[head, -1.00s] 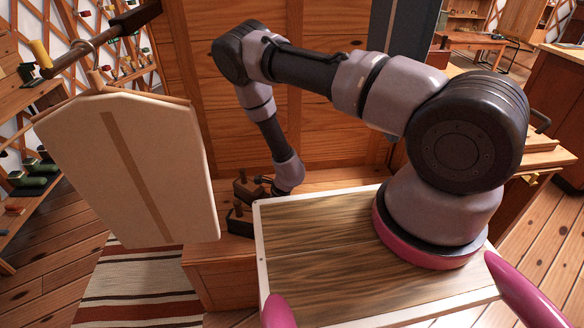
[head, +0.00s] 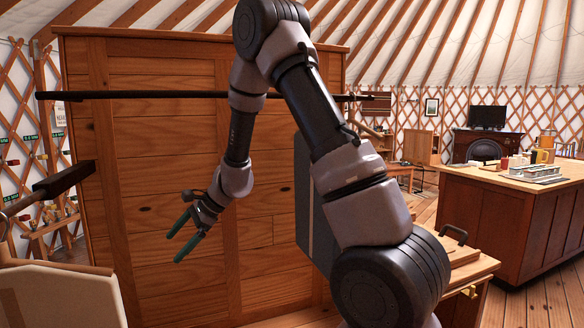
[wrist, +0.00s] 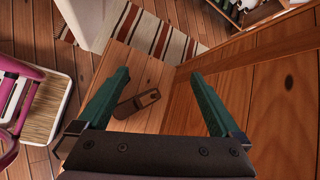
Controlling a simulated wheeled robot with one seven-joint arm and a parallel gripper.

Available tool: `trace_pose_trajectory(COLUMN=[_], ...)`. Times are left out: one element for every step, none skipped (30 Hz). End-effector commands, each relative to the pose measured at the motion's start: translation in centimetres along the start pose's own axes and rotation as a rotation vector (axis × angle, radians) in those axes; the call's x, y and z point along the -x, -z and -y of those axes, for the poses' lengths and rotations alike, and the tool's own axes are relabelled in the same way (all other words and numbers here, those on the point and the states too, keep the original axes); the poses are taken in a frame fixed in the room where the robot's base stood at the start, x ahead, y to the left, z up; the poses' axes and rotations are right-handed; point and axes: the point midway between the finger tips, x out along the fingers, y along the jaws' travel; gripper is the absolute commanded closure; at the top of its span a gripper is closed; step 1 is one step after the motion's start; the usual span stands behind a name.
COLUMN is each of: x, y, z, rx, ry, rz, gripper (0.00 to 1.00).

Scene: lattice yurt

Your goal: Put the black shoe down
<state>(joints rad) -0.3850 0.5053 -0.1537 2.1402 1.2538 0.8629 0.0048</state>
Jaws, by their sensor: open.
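My gripper (head: 172,250) hangs in front of the wooden panel wall, with its two green fingers apart and nothing between them. The wrist view also shows my open gripper (wrist: 160,76). A dark shoe (wrist: 137,103) lies on a wooden bench top (wrist: 150,72) below the fingers, apart from them. The shoe is out of the head view.
A wooden panel wall (head: 150,200) stands close behind my arm. A dark rail (head: 220,96) crosses it. A striped rug (wrist: 160,38) lies beyond the bench. A counter (head: 510,215) stands at right.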

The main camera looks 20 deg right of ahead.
Motion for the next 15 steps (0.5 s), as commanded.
trace_pose_trajectory(x=[3.4, 5.0, 7.2, 8.7, 10.3, 12.4, 13.9, 15.4, 17.3, 18.6, 20.0, 21.8, 23.0, 24.3, 25.8], y=[-1.5, -2.2, -3.0, -3.6, -4.2, -4.8, -5.3, -5.7, -6.2, -6.6, -6.9, -7.2, -7.4, -7.5, -7.8], z=[0.4, 0.3, 0.2, -0.1, -0.3, -0.8, -1.2, -1.7, -2.3, -2.9, -3.5, -4.4, -5.1, -5.8, -6.8], rx=[0.068, 0.11, 0.164, 0.206, 0.247, 0.301, 0.342, 0.384, 0.438, 0.478, 0.517, 0.57, 0.609, 0.648, 0.698], ry=[0.017, 0.019, 0.022, 0.023, 0.026, 0.028, 0.031, 0.031, 0.033, 0.032, 0.033, 0.032, 0.031, 0.03, 0.026], rz=[0.0, -0.003, -0.009, -0.016, -0.025, -0.04, -0.053, -0.067, -0.089, -0.108, -0.129, -0.16, -0.184, -0.212, -0.25], gripper=[0.0, 0.0, 0.0, 0.0, 0.0, 0.0, 0.0, 0.0, 0.0, 0.0, 0.0, 0.0, 0.0, 0.0, 0.0])
